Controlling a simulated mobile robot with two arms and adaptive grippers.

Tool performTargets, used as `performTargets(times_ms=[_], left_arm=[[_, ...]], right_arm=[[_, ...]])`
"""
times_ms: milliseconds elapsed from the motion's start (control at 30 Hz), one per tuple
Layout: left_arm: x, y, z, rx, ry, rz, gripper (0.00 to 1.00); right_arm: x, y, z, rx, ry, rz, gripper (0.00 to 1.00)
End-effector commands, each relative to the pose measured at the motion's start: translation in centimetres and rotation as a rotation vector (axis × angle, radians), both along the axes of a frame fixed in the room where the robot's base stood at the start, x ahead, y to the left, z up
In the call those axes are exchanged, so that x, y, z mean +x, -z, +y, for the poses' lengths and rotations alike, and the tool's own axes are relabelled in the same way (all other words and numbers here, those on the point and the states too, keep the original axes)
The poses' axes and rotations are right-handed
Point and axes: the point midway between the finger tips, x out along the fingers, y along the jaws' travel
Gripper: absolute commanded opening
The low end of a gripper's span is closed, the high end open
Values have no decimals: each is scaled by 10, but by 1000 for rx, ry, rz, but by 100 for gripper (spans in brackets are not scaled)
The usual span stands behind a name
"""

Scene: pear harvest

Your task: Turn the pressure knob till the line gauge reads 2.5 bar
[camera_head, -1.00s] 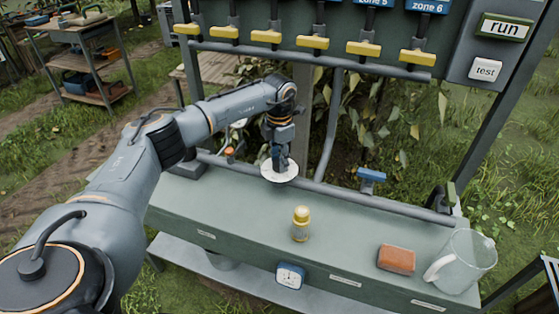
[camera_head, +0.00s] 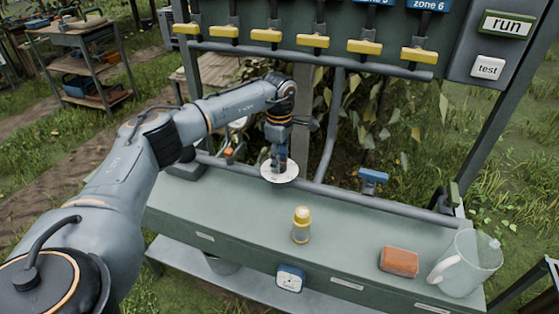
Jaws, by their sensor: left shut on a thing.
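My left gripper (camera_head: 280,162) points down at a white round disc (camera_head: 291,175) on the pipe behind the bench. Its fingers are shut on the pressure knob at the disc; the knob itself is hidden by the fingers. A pale round dial (camera_head: 239,124), perhaps the line gauge, shows partly behind my left forearm; its reading cannot be made out. My right gripper is out of view.
On the green bench (camera_head: 240,212) stand a yellow-capped bottle (camera_head: 301,226), an orange-brown block (camera_head: 399,262) and a clear jug (camera_head: 470,265). A small blue-framed dial (camera_head: 289,279) hangs on its front. A blue-handled valve (camera_head: 373,176) sits right of my gripper. Yellow levers (camera_head: 313,41) line the panel above.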

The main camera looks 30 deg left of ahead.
Motion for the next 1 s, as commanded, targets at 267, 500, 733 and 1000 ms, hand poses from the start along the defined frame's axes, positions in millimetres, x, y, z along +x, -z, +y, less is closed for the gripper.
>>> performTargets(times_ms=[267, 500, 733, 1000], left_arm=[[2, -2, 0, 0, 251, -7, 6], [1, -2, 0, 0, 426, -6, 6], [1, -2, 0, 0, 532, -6, 6], [1, -2, 0, 0, 580, -6, 6]], right_arm=[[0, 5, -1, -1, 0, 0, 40], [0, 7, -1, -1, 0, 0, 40], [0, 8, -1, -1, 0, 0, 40], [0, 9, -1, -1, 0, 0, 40]])
